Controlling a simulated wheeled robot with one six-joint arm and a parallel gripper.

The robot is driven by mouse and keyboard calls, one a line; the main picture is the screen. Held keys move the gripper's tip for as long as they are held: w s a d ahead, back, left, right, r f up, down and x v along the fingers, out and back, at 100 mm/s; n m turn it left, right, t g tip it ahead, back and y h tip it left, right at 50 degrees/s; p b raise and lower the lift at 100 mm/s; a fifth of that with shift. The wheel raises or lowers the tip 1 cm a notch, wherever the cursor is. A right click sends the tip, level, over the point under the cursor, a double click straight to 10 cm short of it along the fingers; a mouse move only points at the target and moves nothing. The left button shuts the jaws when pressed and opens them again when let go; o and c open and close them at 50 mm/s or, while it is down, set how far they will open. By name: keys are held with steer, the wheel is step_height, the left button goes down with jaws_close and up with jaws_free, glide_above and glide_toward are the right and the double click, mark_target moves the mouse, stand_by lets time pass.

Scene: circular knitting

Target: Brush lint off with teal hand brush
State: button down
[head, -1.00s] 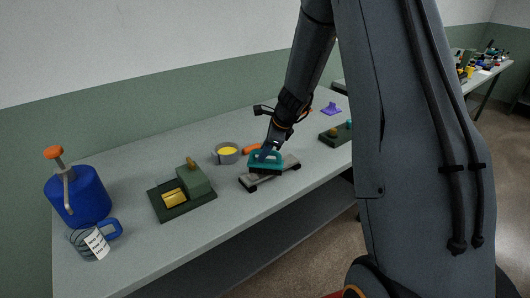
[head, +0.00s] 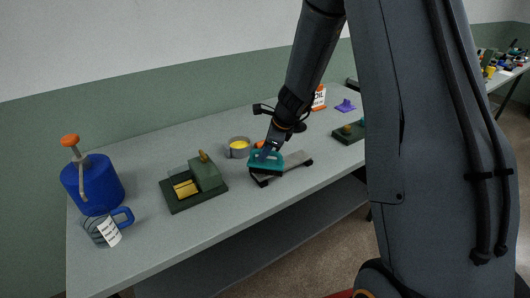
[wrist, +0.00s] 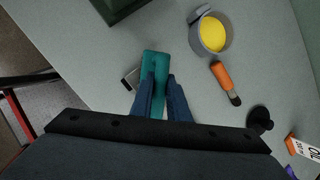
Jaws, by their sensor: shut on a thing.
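The teal hand brush (head: 265,162) is held in my gripper (head: 268,150), which is shut on it. In the head view the brush is over the left end of a flat grey bar-like piece (head: 290,166) with dark end feet. I cannot tell whether the bristles touch that piece. In the wrist view the teal brush (wrist: 154,68) lies between the two fingers of my gripper (wrist: 158,95), and a small part of the grey piece (wrist: 131,79) shows to its left. No lint can be made out.
A dark green block fixture (head: 196,184) stands to the left, with a grey cup with yellow inside (head: 239,148) behind. An orange-handled tool (wrist: 222,78) lies near the cup. A blue pump can (head: 92,185) and a mug (head: 104,229) are at the far left.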

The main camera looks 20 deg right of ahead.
steer(key=shift+w+d+p, duration=0.15)
steer(key=shift+w+d, duration=0.1)
steer(key=shift+d, duration=0.55)
steer(key=shift+w+d+p, duration=0.1)
steer(key=shift+w+d, duration=0.15)
steer(key=shift+d, duration=0.55)
steer(key=shift+w+d+p, duration=0.15)
steer(key=shift+w+d, duration=0.1)
steer(key=shift+d, duration=0.55)
steer(key=shift+d, duration=0.15)
steer(key=shift+w+d+f, duration=0.1)
steer(key=shift+w+d, duration=0.25)
steer(key=shift+d, duration=0.55)
steer(key=shift+w+d, duration=0.3)
steer(key=shift+d, duration=0.6)
steer(key=shift+d+f, duration=0.1)
steer(key=shift+d, duration=0.25)
steer(key=shift+d, duration=0.1)
